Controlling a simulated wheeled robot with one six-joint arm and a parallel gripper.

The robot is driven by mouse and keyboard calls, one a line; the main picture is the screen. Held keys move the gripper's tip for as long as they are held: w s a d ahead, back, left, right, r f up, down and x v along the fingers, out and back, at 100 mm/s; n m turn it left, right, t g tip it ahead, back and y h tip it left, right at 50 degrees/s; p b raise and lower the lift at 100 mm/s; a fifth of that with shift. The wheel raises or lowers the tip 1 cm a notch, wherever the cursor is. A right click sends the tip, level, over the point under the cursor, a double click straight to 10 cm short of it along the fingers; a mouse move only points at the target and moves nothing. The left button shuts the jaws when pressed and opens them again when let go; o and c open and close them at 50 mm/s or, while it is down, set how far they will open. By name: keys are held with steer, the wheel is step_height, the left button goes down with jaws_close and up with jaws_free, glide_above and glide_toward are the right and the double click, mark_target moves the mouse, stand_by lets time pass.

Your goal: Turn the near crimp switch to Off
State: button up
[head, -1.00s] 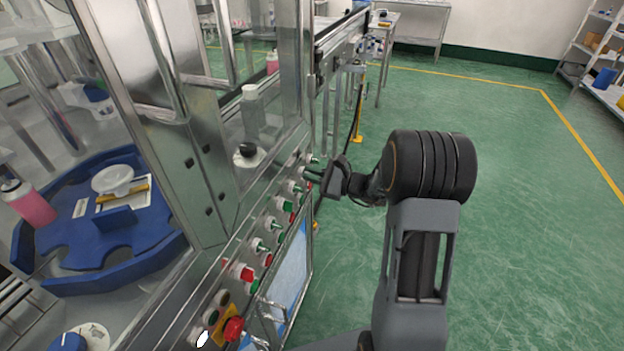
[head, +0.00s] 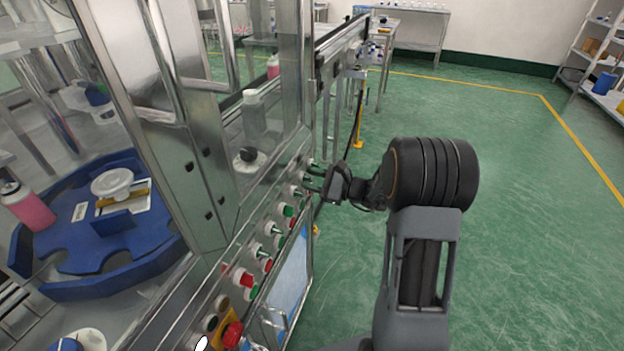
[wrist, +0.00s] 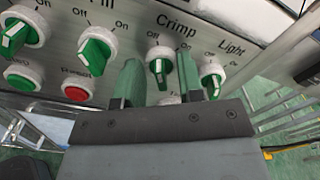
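The crimp switch (wrist: 160,68) is a green handle on a white round base, below the word Crimp on the panel in the wrist view. Off is printed at its upper left and On at its upper right. Its handle stands nearly upright in the picture; I cannot tell which label it is set to. My gripper (wrist: 158,62) is open, with one finger on each side of this switch and a visible gap to the handle. In the head view my gripper (head: 320,180) is at the far end of the switch row, its fingertips close to the panel.
The Fill switch (wrist: 97,48) is left of the crimp switch and the Light switch (wrist: 212,77) is right of it, near the right finger. A red button (wrist: 77,86) sits below Fill. Green floor (head: 530,230) to the right is clear.

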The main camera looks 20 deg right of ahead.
steer(key=v, duration=1.3)
steer(key=shift+s+d, duration=0.25)
steer(key=shift+d, duration=0.1)
step_height(320, 180, down, 5)
steer(key=s+a+n+g+h, duration=0.1)
steer(key=s+g+h, duration=0.1)
steer(key=s+g, duration=0.1)
steer(key=s+a+r+n+g+h+p, duration=0.3)
steer(key=s+a+n+g+h+p, duration=0.1)
steer(key=s+n+g+h, duration=0.3)
steer(key=s+a+r+n+t+h+p, duration=0.1)
steer(key=s+a+r+n+h+p, duration=0.1)
steer(key=r, duration=0.6)
steer(key=s+a+r+n+t+h+p, duration=0.2)
steer(key=a+r+n+h+p, duration=0.1)
steer(key=r+n+p, duration=0.3)
step_height(320, 180, up, 3)
steer(key=a+n, duration=0.1)
steer(key=n, duration=0.2)
steer(key=shift+s+h+p, duration=0.3)
steer(key=shift+s+p, duration=0.05)
steer(key=shift+s, duration=0.05)
steer(key=shift+f, duration=0.15)
